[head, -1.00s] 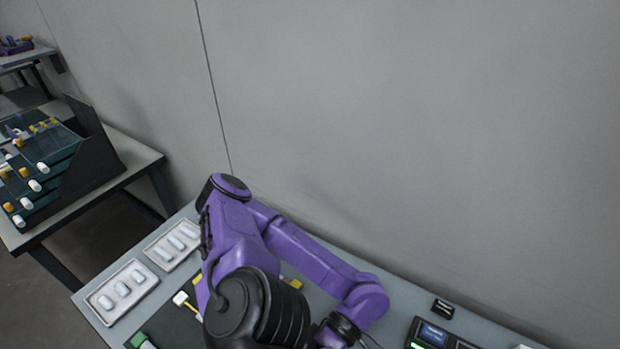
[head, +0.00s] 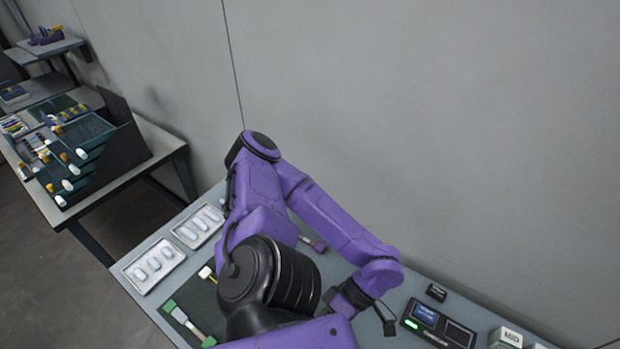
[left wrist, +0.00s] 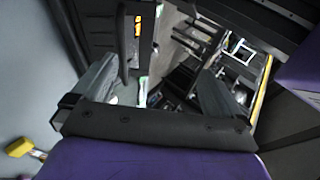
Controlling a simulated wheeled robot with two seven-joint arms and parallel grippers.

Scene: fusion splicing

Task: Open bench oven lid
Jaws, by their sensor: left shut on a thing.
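My left gripper (left wrist: 157,78) shows in the left wrist view, with one grey finger at each side of the dark mount. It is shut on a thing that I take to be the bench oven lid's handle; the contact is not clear. A dark panel with a black bar (left wrist: 122,42) and an orange display stands just beyond the left finger. Dark parts and a small white frame lie beyond the right finger. In the head view my purple left arm reaches over the bench and its fingers are hidden. My right gripper is not in view.
The bench holds white trays (head: 155,286) of pale pieces, a green mat (head: 198,303) with tools, a device with a screen (head: 438,323) and a grey box (head: 505,338) marked MID. A grey wall stands behind. A side table with a dark rack (head: 120,150) is at left.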

